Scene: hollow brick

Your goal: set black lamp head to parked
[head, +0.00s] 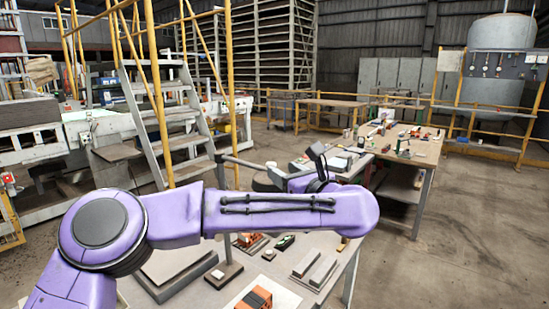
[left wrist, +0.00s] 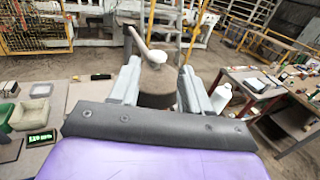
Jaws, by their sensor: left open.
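The black lamp head (head: 263,185) is a dark round drum at the end of a grey lamp arm (head: 247,164), above the near table. In the left wrist view the lamp head (left wrist: 157,90) looks dark brown, and the pale arm (left wrist: 140,43) runs up and left from it. My left gripper (head: 274,180) is at the lamp head, partly hidden by my purple arm. In the left wrist view its grey fingers (left wrist: 160,69) are apart, one on each side of the drum. I cannot tell whether either finger touches it. My right gripper is out of view.
A second cluttered table (head: 425,153) stands behind on the right. Metal stairs (head: 165,115) with yellow rails stand at the left. Open floor lies to the right.

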